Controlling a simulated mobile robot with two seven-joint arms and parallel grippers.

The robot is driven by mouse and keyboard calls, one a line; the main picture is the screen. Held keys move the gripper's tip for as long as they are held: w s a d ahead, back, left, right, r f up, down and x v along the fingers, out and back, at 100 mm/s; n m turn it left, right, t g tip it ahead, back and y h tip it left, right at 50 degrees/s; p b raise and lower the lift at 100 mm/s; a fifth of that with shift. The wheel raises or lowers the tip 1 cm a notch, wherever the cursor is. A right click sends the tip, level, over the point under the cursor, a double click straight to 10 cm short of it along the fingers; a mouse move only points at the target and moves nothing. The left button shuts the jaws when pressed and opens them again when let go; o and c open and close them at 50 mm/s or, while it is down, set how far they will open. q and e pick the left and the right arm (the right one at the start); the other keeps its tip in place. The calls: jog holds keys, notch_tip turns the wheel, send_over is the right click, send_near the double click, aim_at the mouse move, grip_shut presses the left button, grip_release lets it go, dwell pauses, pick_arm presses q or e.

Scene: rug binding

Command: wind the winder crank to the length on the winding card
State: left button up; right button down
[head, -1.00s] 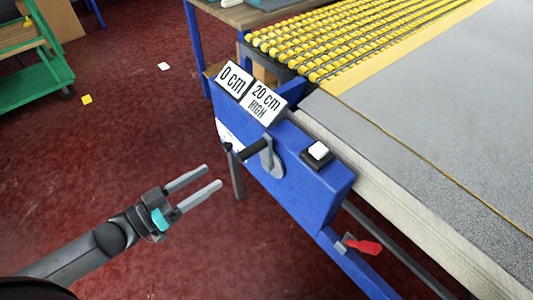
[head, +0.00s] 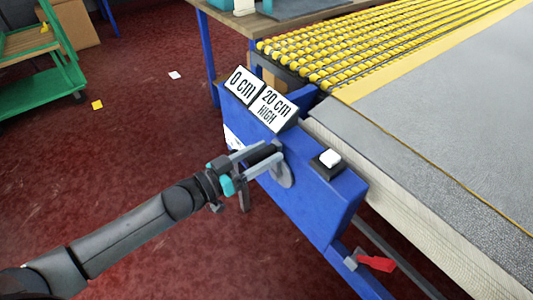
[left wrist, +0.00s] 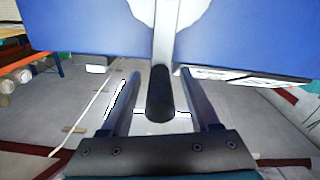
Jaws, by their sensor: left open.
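The winder crank (head: 284,174) is a grey arm with a dark handle on the front of a blue housing (head: 318,205). Its handle also shows in the left wrist view (left wrist: 160,95), pointing toward me. My left gripper (head: 262,160) is open, with its fingers on either side of the crank handle; in the left wrist view a gap shows on both sides. My right gripper is not in view.
A white button on a black base (head: 327,160) sits on the housing's top. A red lever (head: 376,263) sticks out below right. A grey rug (head: 450,110) and yellow rollers (head: 370,50) lie behind. A green cart (head: 45,80) stands far left; red floor lies between.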

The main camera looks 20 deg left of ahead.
pick_arm(q)
jog(key=shift+w+d, duration=0.3)
jog(key=shift+w, duration=0.1)
grip_shut()
dwell(0.4)
dwell(0.9)
